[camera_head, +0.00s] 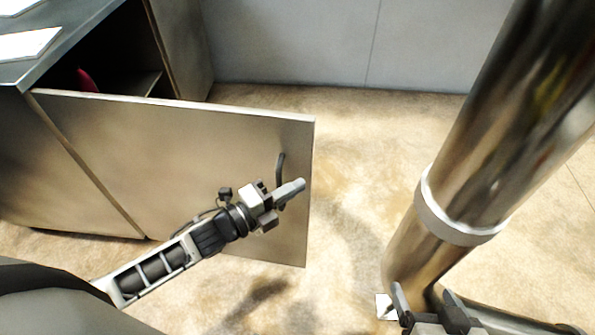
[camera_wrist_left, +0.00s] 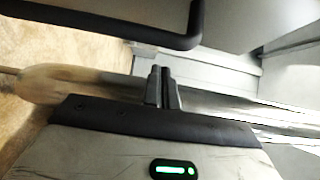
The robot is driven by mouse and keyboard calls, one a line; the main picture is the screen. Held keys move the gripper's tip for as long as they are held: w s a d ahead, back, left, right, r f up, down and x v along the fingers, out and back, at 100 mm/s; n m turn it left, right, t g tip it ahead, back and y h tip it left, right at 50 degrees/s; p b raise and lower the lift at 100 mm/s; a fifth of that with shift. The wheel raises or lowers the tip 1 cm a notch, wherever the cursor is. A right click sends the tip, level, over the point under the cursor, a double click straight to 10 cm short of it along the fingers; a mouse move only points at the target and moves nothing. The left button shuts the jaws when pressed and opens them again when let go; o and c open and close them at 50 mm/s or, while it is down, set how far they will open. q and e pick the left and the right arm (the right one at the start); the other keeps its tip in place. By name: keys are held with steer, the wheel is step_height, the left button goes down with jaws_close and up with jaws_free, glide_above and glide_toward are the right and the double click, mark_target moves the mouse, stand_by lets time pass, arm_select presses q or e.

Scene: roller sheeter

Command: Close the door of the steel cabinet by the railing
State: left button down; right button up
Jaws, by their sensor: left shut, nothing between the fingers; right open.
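The steel cabinet (camera_head: 60,170) stands at the left in the head view. Its door (camera_head: 180,150) is swung wide open toward me, showing a dark interior with a shelf. A dark bar handle (camera_head: 281,170) sits near the door's free edge. My left gripper (camera_head: 298,186) is shut and empty, in front of the door near the handle and free edge. In the left wrist view its fingertips (camera_wrist_left: 162,75) are together, with the handle (camera_wrist_left: 130,30) above them; contact is unclear. My right gripper (camera_head: 425,300) is open and empty at the bottom, by the steel post.
A thick polished steel post (camera_head: 440,200) with a pale collar rises at the right. White sheets (camera_head: 28,44) lie on the cabinet top. A red object (camera_head: 87,79) is inside the cabinet. Bare tan floor (camera_head: 350,150) lies between door and post, with a grey wall (camera_head: 330,45) behind.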

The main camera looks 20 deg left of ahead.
mark_target(298, 173)
arm_select(q)
steer(key=shift+w+a, duration=0.2)
steer(key=shift+w, duration=1.95)
